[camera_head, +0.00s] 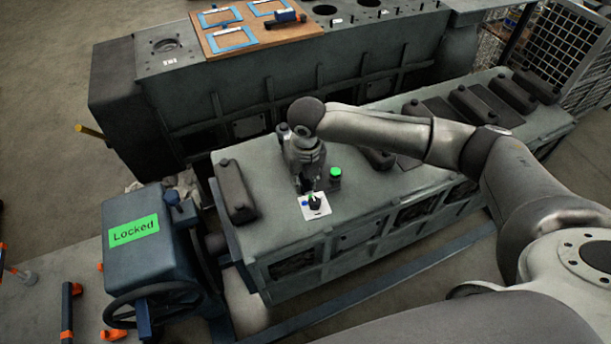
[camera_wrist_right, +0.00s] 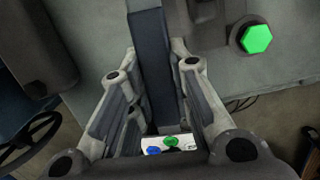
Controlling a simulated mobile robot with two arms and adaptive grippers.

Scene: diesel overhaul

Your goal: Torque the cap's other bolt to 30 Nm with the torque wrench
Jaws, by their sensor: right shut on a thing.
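My right gripper (camera_head: 306,185) points down over the near grey engine block, in front of a white plate with blue and green dots. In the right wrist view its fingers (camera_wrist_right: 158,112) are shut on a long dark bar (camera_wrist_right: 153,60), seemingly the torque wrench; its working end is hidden. A bright green hex head (camera_head: 335,174) stands on the block just right of the gripper, apart from it; it also shows in the wrist view (camera_wrist_right: 257,39). I cannot tell which bolts belong to the cap. My left gripper is not in view.
The white plate (camera_head: 316,206) lies on the block near its front edge. Dark raised covers (camera_head: 235,190) stand along the block. A blue stand (camera_head: 150,250) with a green "Locked" sign and handwheel is at left. A wooden board (camera_head: 258,34) with blue frames lies behind.

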